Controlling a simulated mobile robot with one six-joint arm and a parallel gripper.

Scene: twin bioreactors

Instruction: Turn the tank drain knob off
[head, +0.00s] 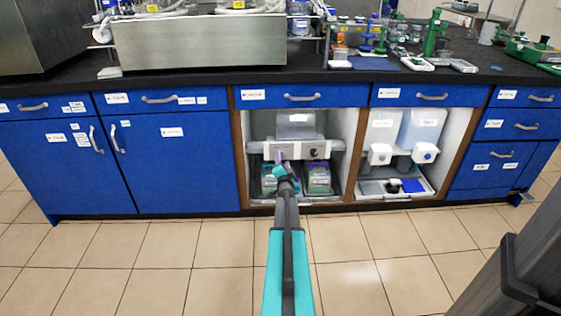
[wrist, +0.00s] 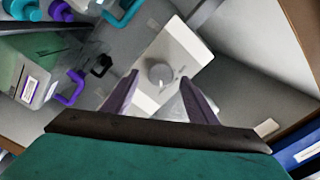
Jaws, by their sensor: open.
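The drain knob (wrist: 161,74) is a small round grey knob on a white panel in the wrist view. My gripper (wrist: 160,86) is open, with its two purple fingers apart on either side of the knob. I cannot tell how far the fingertips are from the knob or whether they touch it. In the head view my gripper (head: 280,156) reaches into the left open cabinet bay, in front of a pale horizontal panel (head: 265,147). The grey knob is not clear there, and my gripper covers part of the panel.
A dark knob (head: 314,153) sits on the panel to the right of my gripper. Bottles with green contents (head: 318,178) stand below it. The tiled floor in front is clear.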

